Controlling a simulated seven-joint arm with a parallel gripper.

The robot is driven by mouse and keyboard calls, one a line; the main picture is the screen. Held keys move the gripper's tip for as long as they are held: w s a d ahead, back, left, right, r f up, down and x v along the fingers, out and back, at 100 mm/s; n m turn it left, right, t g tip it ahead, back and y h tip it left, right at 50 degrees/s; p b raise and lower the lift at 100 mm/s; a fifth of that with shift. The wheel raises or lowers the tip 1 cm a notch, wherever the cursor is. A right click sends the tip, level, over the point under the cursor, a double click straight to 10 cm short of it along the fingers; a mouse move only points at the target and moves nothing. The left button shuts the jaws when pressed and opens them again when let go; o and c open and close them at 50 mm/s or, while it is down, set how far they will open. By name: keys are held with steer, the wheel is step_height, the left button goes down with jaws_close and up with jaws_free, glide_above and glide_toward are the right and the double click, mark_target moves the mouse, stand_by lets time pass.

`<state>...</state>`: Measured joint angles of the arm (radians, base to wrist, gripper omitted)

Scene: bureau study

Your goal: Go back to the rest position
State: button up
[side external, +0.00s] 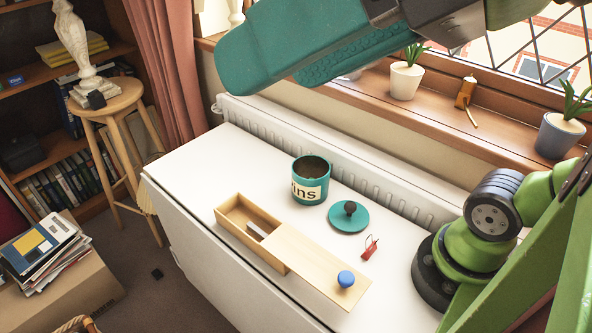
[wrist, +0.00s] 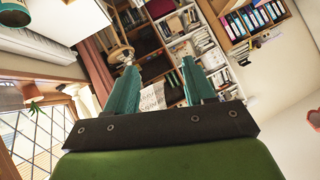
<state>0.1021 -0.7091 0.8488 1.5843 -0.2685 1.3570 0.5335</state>
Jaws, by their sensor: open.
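My gripper (side external: 285,68) is high above the white table (side external: 190,165), large at the top of the side external view. Its teal fingers also show in the wrist view (wrist: 161,78), spread apart with nothing between them. On the table, a teal tin (side external: 311,181) stands open and upright. Its round teal lid (side external: 348,217) with a dark knob lies beside it. A wooden box (side external: 236,222) has its blue-knobbed sliding lid (side external: 325,271) pulled well out. A small block (side external: 257,231) lies inside the box. A small red item (side external: 369,248) lies right of the box.
A radiator (side external: 330,150) and a windowsill with potted plants (side external: 405,80) run behind the table. The wrist view looks across the room at shelves (wrist: 262,22). The table's left end is clear.

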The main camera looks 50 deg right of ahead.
steer(key=w+d+f+m+h, duration=0.1)
steer(key=w+d+f, duration=0.25)
steer(key=d, duration=0.25)
steer(key=w+d+f+g, duration=0.1)
steer(key=w+d+f, duration=0.25)
steer(key=d, duration=0.25)
steer(key=w+d+f+m+h, duration=0.1)
steer(key=w+d+f, duration=0.25)
steer(key=d, duration=0.25)
steer(key=d+f+m+g, duration=0.1)
steer(key=d+f+g, duration=0.1)
steer(key=d+f, duration=0.8)
step_height(320, 180, down, 2)
steer(key=shift+d+f, duration=0.1)
steer(key=shift+d, duration=0.05)
